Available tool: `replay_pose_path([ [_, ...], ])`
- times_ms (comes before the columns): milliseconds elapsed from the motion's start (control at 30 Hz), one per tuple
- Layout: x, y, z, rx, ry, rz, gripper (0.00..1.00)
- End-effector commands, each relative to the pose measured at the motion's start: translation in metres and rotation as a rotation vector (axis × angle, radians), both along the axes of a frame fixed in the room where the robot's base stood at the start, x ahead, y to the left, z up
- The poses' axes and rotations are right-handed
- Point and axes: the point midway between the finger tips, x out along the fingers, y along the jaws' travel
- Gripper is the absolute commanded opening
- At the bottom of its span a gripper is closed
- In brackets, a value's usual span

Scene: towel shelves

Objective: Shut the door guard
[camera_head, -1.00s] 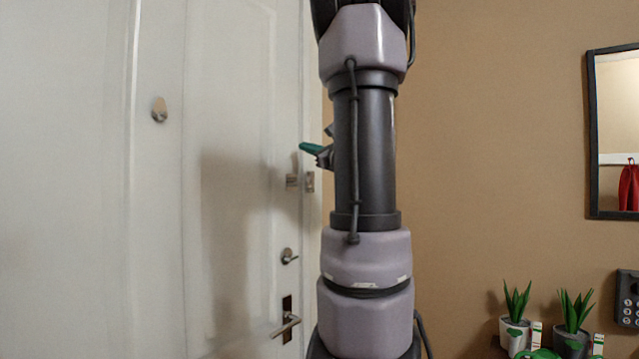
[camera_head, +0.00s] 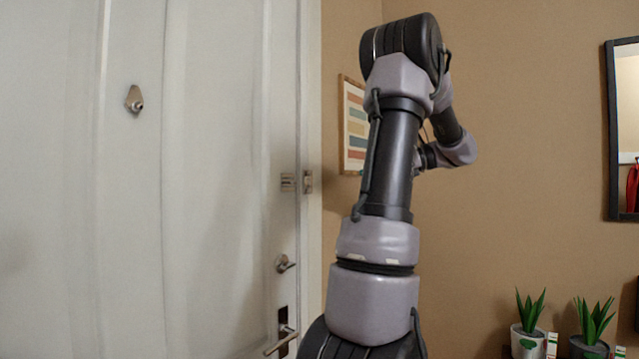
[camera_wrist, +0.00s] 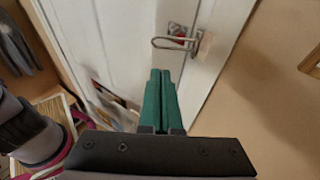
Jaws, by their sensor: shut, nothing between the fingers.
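The door guard (camera_head: 297,182) is two small metal plates in the body view, one on the white door (camera_head: 215,180) near its edge and one on the frame beside it. In the wrist view the door guard (camera_wrist: 178,42) shows a metal loop reaching left from the frame-side plate toward the door plate. I cannot tell whether the loop lies flat or stands out. My gripper (camera_wrist: 160,72) has green fingers pressed together, empty, pointing up the picture just below the guard. They appear apart from it. In the body view the fingers are hidden behind my arm.
A deadbolt knob (camera_head: 285,264) and lever handle (camera_head: 282,342) are below the guard. A framed picture (camera_head: 353,125) hangs on the brown wall. A mirror (camera_head: 613,130) and potted plants (camera_head: 528,325) are at right. The wall between is clear.

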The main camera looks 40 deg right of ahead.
Motion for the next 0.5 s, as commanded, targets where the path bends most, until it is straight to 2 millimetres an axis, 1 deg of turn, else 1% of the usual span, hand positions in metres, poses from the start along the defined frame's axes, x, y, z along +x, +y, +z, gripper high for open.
replay_pose_path([
  [167,0.017,0.023,-0.006,-0.001,-0.003,0.006,0.00],
  [300,0.036,0.047,-0.014,-0.001,-0.003,0.006,0.00],
  [500,0.061,0.077,-0.023,0.000,-0.003,0.003,0.00],
])
